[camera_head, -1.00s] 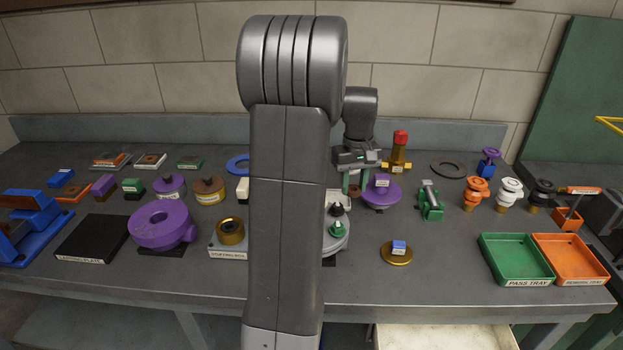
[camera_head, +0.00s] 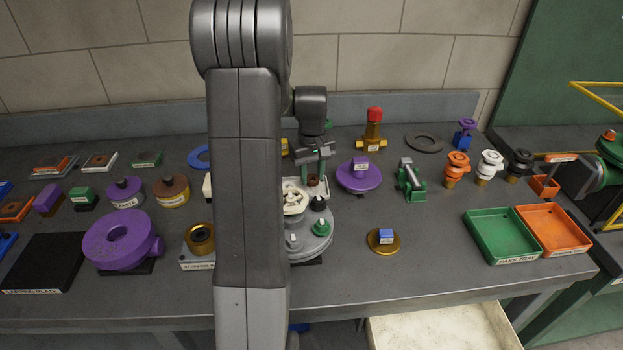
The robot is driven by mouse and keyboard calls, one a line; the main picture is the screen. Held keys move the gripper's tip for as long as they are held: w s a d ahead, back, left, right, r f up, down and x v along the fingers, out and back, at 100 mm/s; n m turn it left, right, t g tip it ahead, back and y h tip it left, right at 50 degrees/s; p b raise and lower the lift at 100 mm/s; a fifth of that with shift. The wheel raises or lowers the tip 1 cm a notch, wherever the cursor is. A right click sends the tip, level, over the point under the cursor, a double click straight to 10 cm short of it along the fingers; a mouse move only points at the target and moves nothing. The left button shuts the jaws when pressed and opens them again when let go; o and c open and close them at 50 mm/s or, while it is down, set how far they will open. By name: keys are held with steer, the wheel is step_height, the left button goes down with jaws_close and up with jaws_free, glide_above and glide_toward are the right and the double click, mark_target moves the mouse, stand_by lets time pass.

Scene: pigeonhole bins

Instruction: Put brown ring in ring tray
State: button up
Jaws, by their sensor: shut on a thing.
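My gripper (camera_head: 314,174) is right of the large grey arm link, pointing down with its fingers shut on a small brown ring (camera_head: 313,181). The ring is partly covered by the fingers. It shows just above or at the back edge of a round grey stand (camera_head: 318,243) bearing a white handwheel-like part and black and green knobs. I cannot tell whether the ring touches anything below. A pale tray-like edge (camera_head: 291,183) shows beside the ring, mostly hidden by my arm. I cannot tell whether it is the ring tray, as its label is not readable.
A purple disc (camera_head: 358,179) stands close right of my gripper, with a green clamp (camera_head: 410,182) beyond. A red-topped brass valve (camera_head: 373,130) stands behind. Green (camera_head: 473,239) and orange (camera_head: 577,249) trays are at right.

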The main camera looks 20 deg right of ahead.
mark_target(312, 178)
steer(key=shift+f, duration=1.05)
steer(key=shift+f, duration=0.1)
steer(key=shift+f, duration=0.15)
steer(key=o, duration=0.7)
step_height(312, 178, up, 12)
steer(key=shift+r, duration=0.25)
